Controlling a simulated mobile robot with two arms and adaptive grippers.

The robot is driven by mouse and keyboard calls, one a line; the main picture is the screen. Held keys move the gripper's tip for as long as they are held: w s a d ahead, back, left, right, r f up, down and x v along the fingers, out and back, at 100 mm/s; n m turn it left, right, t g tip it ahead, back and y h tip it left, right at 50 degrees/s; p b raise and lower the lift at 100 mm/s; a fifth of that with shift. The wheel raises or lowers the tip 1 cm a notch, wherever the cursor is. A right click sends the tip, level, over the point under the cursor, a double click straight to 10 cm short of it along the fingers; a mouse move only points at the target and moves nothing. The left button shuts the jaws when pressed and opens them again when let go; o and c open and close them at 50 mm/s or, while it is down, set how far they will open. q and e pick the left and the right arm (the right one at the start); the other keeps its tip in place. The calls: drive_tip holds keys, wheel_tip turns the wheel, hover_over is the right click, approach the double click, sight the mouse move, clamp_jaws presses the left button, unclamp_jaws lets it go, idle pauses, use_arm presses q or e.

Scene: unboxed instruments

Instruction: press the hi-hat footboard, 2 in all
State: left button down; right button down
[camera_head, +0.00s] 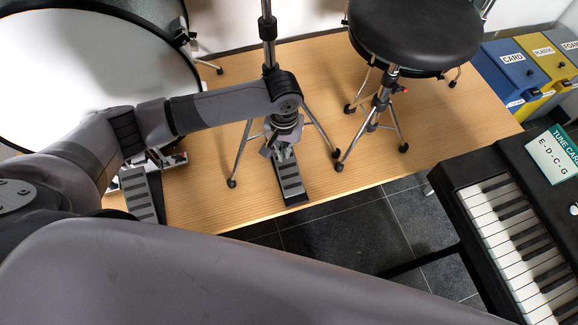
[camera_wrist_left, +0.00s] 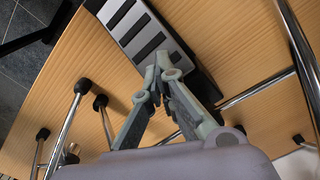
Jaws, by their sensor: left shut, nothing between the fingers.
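In the left wrist view the footboard (camera_wrist_left: 137,32) runs from the top middle downward to the right. There my left gripper (camera_wrist_left: 161,66) is shut and empty, its fingertips overlapping the footboard. I cannot tell whether they touch it. My right gripper is not in view.
A second striped pedal (camera_head: 138,193) sits by the big drum (camera_head: 85,75) at left. A black stool (camera_head: 415,35) with chrome legs stands right of the stand. A keyboard (camera_head: 510,235) is at right, bins (camera_head: 515,70) behind. The stand's legs spread close around the footboard.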

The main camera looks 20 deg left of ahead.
sight(285, 160)
use_arm(q)
drive_tip(key=shift+s+f+b, duration=0.1)
drive_tip(key=shift+f+b, duration=0.65)
drive_tip(key=shift+f, duration=1.35)
wheel_tip(285, 160, up, 4)
drive_tip(key=p, duration=0.5)
drive_tip(key=shift+r+p, duration=0.2)
drive_tip(key=shift+p, duration=0.2)
drive_tip(key=shift+f, duration=0.1)
wheel_tip(285, 160, up, 7)
drive_tip(key=p, duration=0.8)
drive_tip(key=shift+p, duration=0.3)
